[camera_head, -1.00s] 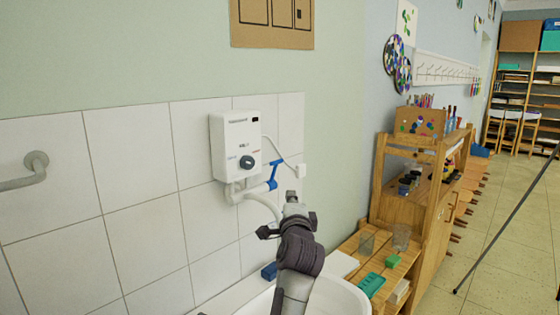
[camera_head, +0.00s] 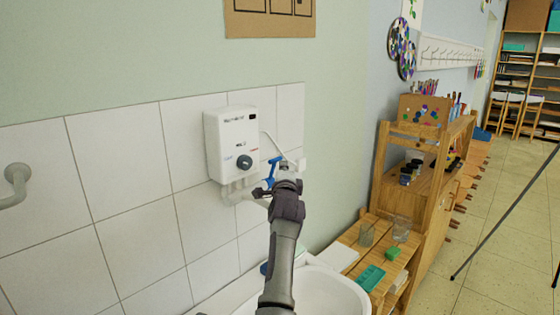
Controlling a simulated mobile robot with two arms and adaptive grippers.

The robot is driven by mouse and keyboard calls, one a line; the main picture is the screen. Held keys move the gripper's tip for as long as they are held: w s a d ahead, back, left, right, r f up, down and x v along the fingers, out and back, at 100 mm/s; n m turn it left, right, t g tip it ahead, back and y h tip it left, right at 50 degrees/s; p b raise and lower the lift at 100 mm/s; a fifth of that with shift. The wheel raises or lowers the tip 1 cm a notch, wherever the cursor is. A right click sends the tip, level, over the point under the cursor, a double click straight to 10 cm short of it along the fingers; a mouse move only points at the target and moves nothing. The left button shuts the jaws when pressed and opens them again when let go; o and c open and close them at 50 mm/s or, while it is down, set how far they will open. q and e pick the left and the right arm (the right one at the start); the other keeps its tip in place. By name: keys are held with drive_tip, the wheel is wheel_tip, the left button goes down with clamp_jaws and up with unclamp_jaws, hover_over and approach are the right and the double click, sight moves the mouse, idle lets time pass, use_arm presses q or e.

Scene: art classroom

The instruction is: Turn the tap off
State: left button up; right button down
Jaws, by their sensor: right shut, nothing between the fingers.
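The white wall water heater (camera_head: 232,143) hangs on the tiles, with a dark round knob (camera_head: 244,162) on its front. The tap's white pipe (camera_head: 231,194) runs below it, and the tap's blue handle (camera_head: 271,172) sticks up to the right of the pipe. My right gripper (camera_head: 286,174) is shut and empty, just right of the blue handle. I cannot tell whether it touches the handle. My arm hides the spout and part of the tap, so I cannot see whether water runs. My left gripper is not in view.
The white basin (camera_head: 335,296) lies below the tap, partly behind my right arm. A low wooden shelf (camera_head: 345,240) with glasses, a green block and a teal tray stands to the right. A grey wall rail (camera_head: 14,186) is at the left edge. Open floor lies at the far right.

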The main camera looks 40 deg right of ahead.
sight(272, 160)
drive_tip(key=shift+w+a+r, duration=0.15)
drive_tip(key=shift+w+r, duration=0.05)
drive_tip(key=shift+w, duration=0.4)
drive_tip(key=w, duration=0.1)
drive_tip(key=w+r, duration=0.1)
drive_tip(key=w, duration=0.1)
drive_tip(key=shift+a+r, duration=0.15)
drive_tip(key=shift+r, duration=0.05)
drive_tip(key=shift+w+r, duration=0.1)
drive_tip(key=shift+w, duration=0.2)
drive_tip(key=shift+s+r, duration=0.15)
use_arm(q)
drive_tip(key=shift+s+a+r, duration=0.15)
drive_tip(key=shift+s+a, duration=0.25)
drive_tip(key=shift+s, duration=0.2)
